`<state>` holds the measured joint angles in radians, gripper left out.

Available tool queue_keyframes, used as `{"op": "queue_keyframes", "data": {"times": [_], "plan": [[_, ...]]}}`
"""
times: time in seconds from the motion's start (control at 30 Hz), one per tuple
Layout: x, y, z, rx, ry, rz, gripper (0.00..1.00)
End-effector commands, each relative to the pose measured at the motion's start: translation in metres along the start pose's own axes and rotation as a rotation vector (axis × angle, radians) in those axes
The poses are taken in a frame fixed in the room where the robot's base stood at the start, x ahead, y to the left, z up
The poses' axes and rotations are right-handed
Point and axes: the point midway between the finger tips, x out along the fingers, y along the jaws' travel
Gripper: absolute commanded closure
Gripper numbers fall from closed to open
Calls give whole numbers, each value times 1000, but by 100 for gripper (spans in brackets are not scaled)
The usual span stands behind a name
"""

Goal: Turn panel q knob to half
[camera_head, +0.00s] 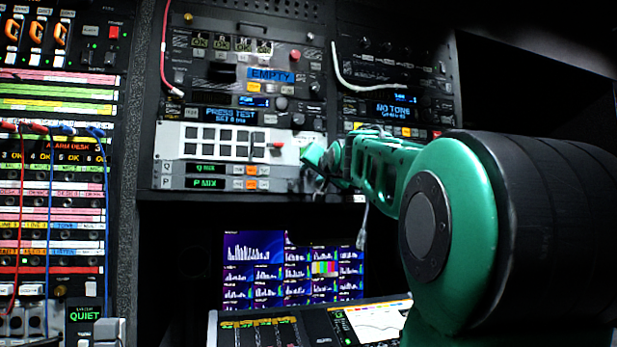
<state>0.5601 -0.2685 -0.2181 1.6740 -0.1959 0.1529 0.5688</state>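The panel q row (205,169) is the upper of two thin rows under the white button panel. Its dark display reads "Q MIX", with small white and orange buttons to its right. I cannot make out its knob; the right end of the row is beside and partly behind my gripper. My gripper (310,168) is at the right end of the white panel, small and dark in the picture. My green arm reaches to it from the right. Whether its fingers touch anything, or are open or shut, I cannot tell.
The panel p row (205,184), reading "P MIX", lies directly below. The white button panel (224,142) with a red lever (277,145) is above. A white cable (338,62) hangs at upper right. Monitors (290,270) and a sloped console (290,325) stand below.

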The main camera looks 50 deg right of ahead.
Motion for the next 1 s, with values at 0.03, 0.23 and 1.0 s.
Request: {"op": "queue_keyframes", "data": {"times": [0.03,0.23,1.0], "plan": [[0,0,0,0,0,0,65],[0,0,0,0,0,1,65],[-101,0,1,0,0,0,65]]}}
